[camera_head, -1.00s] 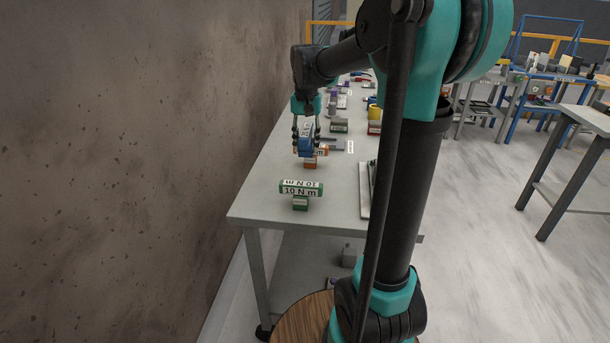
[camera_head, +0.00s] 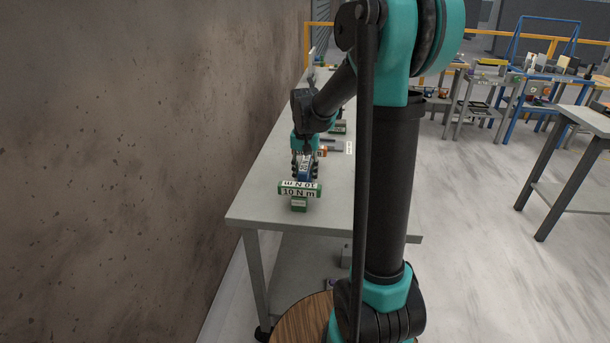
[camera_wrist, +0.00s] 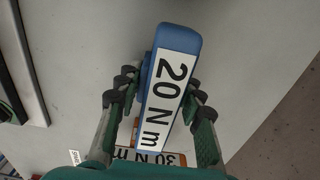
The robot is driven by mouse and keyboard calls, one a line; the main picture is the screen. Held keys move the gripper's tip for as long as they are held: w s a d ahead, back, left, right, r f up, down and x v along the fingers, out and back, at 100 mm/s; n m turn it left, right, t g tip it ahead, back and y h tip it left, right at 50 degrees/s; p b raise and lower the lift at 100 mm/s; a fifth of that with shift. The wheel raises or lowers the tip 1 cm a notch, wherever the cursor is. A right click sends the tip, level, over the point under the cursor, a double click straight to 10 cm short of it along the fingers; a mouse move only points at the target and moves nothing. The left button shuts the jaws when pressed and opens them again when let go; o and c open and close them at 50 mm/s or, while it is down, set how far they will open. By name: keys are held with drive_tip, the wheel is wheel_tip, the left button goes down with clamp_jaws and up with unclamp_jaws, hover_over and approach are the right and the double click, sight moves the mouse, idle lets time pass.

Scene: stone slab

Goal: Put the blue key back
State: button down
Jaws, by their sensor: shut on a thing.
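The blue key (camera_wrist: 178,62) carries a white "20 N m" label and fills the middle of the wrist view. My gripper (camera_wrist: 162,98) is shut on it, with dark finger pads at both sides. In the head view my gripper (camera_head: 305,168) holds the blue key (camera_head: 304,173) close behind the green "10 N m" key (camera_head: 299,188). The head view does not clearly show the gap between the blue key and the table. Anything directly under the blue key is hidden. An orange "30 N m" key (camera_wrist: 150,155) shows partly at the bottom of the wrist view.
The green key sits on a small green stand (camera_head: 299,205) near the table's front end. The grey table (camera_head: 255,208) has bare room around it. A concrete wall (camera_head: 150,150) runs along the left. More items stand farther back, partly behind my arm.

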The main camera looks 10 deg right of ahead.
drive_tip(key=shift+f, duration=0.1)
drive_tip(key=c, duration=1)
unclamp_jaws()
wheel_tip(320, 180, up, 12)
drive_tip(key=shift+r, duration=0.15)
